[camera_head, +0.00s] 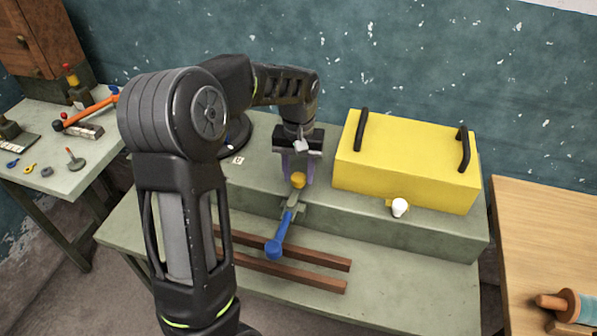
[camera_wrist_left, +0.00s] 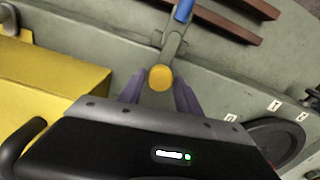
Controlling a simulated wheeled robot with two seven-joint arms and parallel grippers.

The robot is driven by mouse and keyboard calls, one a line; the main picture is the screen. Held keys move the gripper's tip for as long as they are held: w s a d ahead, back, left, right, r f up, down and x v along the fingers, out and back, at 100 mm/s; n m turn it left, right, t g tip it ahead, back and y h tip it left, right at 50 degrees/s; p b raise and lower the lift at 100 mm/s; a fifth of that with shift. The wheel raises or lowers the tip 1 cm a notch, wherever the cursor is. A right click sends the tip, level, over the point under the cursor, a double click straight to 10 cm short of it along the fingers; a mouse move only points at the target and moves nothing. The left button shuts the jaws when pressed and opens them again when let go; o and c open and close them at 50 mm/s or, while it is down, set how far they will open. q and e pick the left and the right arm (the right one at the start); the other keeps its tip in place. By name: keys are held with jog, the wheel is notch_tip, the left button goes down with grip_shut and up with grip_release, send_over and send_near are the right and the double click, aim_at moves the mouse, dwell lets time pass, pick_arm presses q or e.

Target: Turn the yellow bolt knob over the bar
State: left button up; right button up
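The yellow bolt knob (camera_head: 298,180) sits at the front edge of the green-grey bench's raised part, at the head of a lever bar (camera_head: 292,200) with a blue handle (camera_head: 280,232). My left gripper (camera_head: 297,170) points down at the knob. In the left wrist view the yellow knob (camera_wrist_left: 160,77) shows between two spread purple fingers of my left gripper (camera_wrist_left: 159,93). Gaps show between the knob and the fingers, so I see no grip on it. The blue handle (camera_wrist_left: 184,10) points away at the top. My right gripper is not in view.
A yellow box (camera_head: 410,155) with black handles stands close right of my gripper, a white knob (camera_head: 399,207) at its front. Two brown rails (camera_head: 290,270) lie on the lower shelf. A black round thing (camera_head: 236,135) stands left, partly behind my arm.

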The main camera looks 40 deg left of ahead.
aim_at(298, 176)
pick_arm(q)
jog(key=o, duration=0.3)
notch_tip(298, 176, up, 8)
jog(key=shift+f+b, duration=0.1)
jog(key=shift+b, duration=0.3)
dwell(0.7)
